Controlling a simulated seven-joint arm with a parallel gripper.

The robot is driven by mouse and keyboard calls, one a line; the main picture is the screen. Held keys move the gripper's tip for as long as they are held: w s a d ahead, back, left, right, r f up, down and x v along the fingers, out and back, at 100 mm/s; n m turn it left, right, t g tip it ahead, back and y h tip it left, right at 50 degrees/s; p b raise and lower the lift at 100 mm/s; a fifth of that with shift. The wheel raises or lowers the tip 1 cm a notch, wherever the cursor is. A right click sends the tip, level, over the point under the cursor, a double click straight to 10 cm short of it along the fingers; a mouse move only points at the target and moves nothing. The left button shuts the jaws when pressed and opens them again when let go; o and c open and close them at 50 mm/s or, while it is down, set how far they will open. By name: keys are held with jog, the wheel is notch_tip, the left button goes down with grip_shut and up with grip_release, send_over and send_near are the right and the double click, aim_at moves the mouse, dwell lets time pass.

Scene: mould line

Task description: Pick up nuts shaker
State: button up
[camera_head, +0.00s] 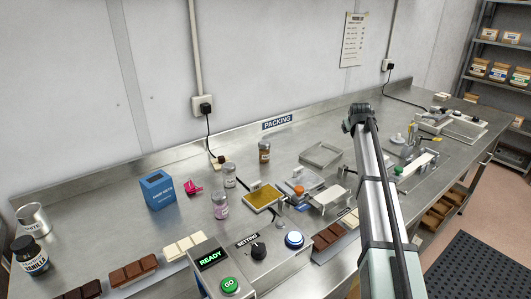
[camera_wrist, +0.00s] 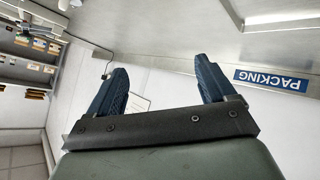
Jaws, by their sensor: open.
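Three small shakers stand upright on the steel bench in the head view: a brown-filled jar with a dark lid (camera_head: 264,153), a pale jar (camera_head: 229,176) and a pinkish jar (camera_head: 220,206). Their labels are too small to read, so I cannot tell for sure which is the nuts shaker; the brown one looks most like it. My gripper (camera_wrist: 162,64) shows in the wrist view with its two dark blue fingers wide apart and nothing between them. No shaker shows in the wrist view.
A blue box (camera_head: 160,190) and a pink item (camera_head: 194,190) stand left of the jars. A control box with a READY display (camera_head: 212,259) and chocolate bars (camera_head: 134,271) line the front. A packing sign (camera_wrist: 271,80) shows upside down in the wrist view.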

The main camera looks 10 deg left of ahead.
jog(key=s+a+n+g+y, duration=0.1)
jog(key=s+a+g+y, duration=0.25)
jog(key=a, duration=1.45)
jog(key=n+g, duration=0.2)
jog(key=g, duration=0.2)
send_near(263, 150)
jog(key=shift+t+y, duration=0.25)
jog(key=shift+y, duration=0.2)
jog(key=x, duration=0.4)
jog(key=w+x, duration=0.1)
jog(key=x, duration=0.3)
jog(key=w+d+x, duration=0.1)
jog(key=x, duration=0.3)
jog(key=shift+a, duration=0.1)
jog(key=shift+c, duration=0.3)
jog(key=c, duration=1.1)
